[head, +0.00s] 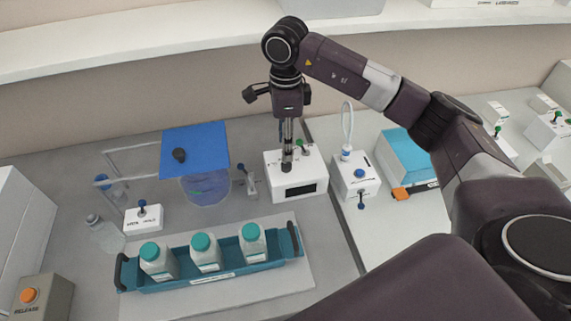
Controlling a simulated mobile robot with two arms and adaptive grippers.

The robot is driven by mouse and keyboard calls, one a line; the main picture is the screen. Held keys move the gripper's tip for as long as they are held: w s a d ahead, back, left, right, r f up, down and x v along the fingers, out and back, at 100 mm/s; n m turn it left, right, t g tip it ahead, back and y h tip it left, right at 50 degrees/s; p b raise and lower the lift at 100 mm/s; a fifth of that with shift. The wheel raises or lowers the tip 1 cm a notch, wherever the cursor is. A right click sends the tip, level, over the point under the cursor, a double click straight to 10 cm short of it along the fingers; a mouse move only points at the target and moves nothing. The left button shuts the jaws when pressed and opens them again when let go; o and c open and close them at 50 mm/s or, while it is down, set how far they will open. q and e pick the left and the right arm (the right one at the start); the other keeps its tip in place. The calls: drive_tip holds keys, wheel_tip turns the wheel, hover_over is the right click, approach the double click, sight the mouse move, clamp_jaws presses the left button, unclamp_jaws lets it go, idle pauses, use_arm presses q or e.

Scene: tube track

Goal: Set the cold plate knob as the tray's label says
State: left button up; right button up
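A teal tray (180,285) with dark end handles holds three white bottles with teal caps. Its small white front label (212,278) is too small to read. My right gripper (287,165) points straight down at the top of a white box (285,192) with a dark display (300,191). The fingertips are at or just above a small dark part on that top; contact and finger opening cannot be told. A green-tipped lever (300,144) stands behind the fingers. Which control is the cold plate knob is not clear. My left gripper is not in view.
A white box with a blue knob (359,174) stands just right of the display box. A blue-lidded vessel (207,190) is to its left. A box with an orange button (29,295) is at lower left. A pale slab (292,285) lies under the tray.

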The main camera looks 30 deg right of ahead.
sight(286, 164)
wheel_tip(286, 164, down, 6)
drive_tip(key=shift+s+p, duration=0.1)
drive_tip(key=shift+p, duration=1)
drive_tip(key=shift+f, duration=0.55)
drive_tip(key=shift+c, duration=0.4)
clamp_jaws()
